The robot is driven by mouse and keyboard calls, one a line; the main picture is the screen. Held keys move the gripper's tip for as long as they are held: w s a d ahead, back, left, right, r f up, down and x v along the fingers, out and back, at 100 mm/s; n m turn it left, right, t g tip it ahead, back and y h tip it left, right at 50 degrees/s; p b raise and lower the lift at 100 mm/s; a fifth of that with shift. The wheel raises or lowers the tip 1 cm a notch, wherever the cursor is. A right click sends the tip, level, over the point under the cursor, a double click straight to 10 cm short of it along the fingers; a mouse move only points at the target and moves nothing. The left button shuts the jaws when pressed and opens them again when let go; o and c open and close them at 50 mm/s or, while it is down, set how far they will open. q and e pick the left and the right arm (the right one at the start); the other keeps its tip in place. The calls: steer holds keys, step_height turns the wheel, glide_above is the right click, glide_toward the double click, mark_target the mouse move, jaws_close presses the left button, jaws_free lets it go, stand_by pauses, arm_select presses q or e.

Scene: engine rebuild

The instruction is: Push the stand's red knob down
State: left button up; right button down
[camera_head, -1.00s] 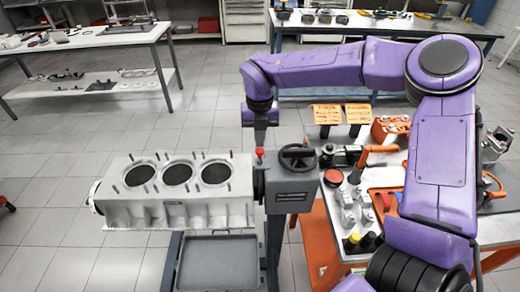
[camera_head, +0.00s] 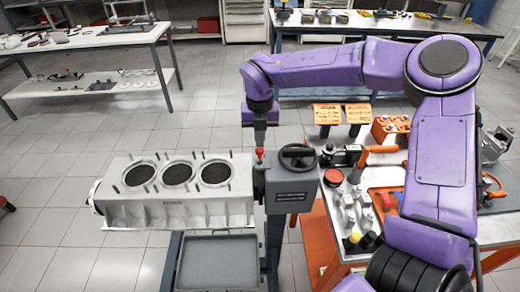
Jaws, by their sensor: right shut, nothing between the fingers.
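The stand's red knob (camera_head: 260,154) sits on top of the grey stand head (camera_head: 290,190), left of the black handwheel (camera_head: 298,156). The engine block (camera_head: 178,190), with three dark bores, is mounted on the left side of the stand head. My purple right arm reaches in from the right, and my right gripper (camera_head: 260,138) points down right above the red knob. It is shut and empty. Its fingertips are small in this view, and I cannot tell whether they touch the knob. My left gripper is not in view.
A grey drip tray (camera_head: 220,262) lies below the block. At the right stands an orange-framed tool table (camera_head: 322,232) with bottles, a red-topped can (camera_head: 333,177) and orange bins. Workbenches stand at the back left (camera_head: 90,40) and back right.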

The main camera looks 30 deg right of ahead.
steer(key=shift+f+b, duration=0.75)
steer(key=shift+f, duration=0.45)
stand_by(0.3)
step_height(320, 180, up, 7)
steer(key=p, duration=0.6)
steer(key=shift+r, duration=0.1)
stand_by(0.3)
